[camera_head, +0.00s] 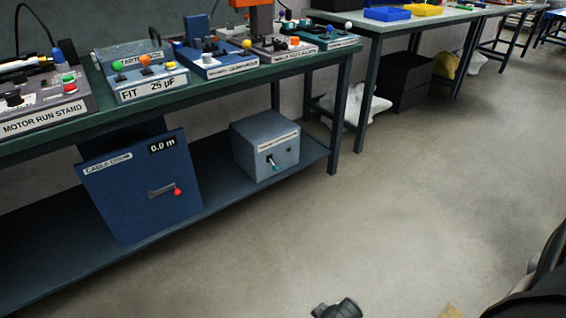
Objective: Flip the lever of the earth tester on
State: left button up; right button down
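A grey box (266,146) stands on the lower shelf under the workbench. Its front has a lever with a teal tip (273,165), pointing down and to the right, and a small dark knob. Its label is too small to read, so I cannot tell for sure that it is the earth tester. A dark part of mine (337,308) shows at the bottom edge, well below and apart from the box; its fingers cannot be made out. A dark arm link of mine fills the lower right corner. My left gripper cannot be identified in view.
A blue cable drum unit (140,187) with a red-knobbed crank stands left of the box on the shelf (70,258). A table leg (340,115) rises just right of the box. Several devices crowd the bench top (225,82). The floor (400,220) in front is clear.

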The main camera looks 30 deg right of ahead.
aim_at(275, 168)
jog(key=l+u, duration=0.15)
jog(key=l, duration=3.05)
jog(key=i, duration=0.05)
